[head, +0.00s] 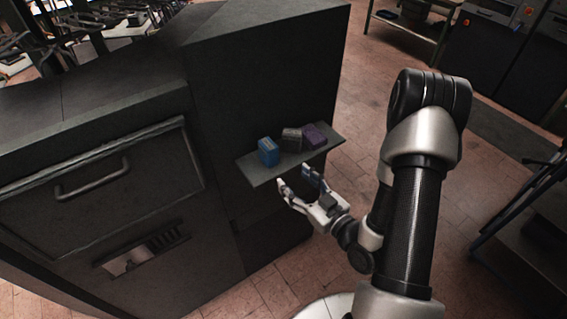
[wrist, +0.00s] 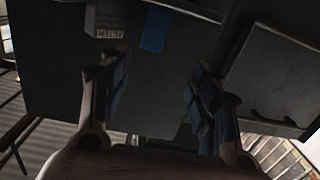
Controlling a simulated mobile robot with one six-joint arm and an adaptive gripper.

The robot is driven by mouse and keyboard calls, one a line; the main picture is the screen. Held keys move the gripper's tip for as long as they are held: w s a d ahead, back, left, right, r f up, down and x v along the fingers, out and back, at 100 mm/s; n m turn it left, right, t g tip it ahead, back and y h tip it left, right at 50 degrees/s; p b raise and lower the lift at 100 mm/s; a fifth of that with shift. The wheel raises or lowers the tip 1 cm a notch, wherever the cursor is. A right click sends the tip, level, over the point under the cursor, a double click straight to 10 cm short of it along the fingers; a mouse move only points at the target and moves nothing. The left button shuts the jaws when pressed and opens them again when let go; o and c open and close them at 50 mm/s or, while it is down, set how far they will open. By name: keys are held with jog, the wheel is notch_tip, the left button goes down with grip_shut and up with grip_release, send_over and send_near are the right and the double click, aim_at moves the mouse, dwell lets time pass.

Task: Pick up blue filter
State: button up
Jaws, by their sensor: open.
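The blue filter (head: 268,152), a small blue block with a pale top, stands at the left end of a narrow dark shelf (head: 258,180) in the head view. A blue patch (wrist: 153,30), which looks like it, shows at the top of the wrist view, beyond the fingertips. My gripper (head: 296,179) is open and empty, just in front of the shelf's edge and apart from the filter. In the wrist view my gripper (wrist: 158,86) has its two fingers wide apart with nothing between them.
A grey-brown block (head: 291,139) and a purple block (head: 314,136) stand on the shelf to the right of the blue filter. A large dark cabinet (head: 265,80) rises behind the shelf, with a handled drawer (head: 140,180) to the left.

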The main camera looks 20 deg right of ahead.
jog(key=s+m+t, duration=0.1)
jog(key=b, duration=0.6)
send_near(262, 139)
jog(key=b, duration=0.1)
jog(key=w+f+b, duration=0.1)
jog(key=b, duration=0.1)
jog(key=shift+w+a, duration=0.25)
jog(key=shift+a, duration=0.15)
jog(key=shift+d+r+b+x, duration=0.1)
jog(key=shift+b+x, duration=0.15)
jog(key=shift+x, duration=0.7)
jog(key=shift+d+r+b+x, duration=0.15)
jog(key=shift+b+x, duration=0.1)
jog(key=shift+x, duration=0.75)
jog(key=shift+d+r+b+x, duration=0.1)
jog(key=shift+b+x, duration=0.15)
jog(key=shift+x, duration=0.7)
jog(key=shift+c, duration=0.2)
jog(key=c, duration=1.1)
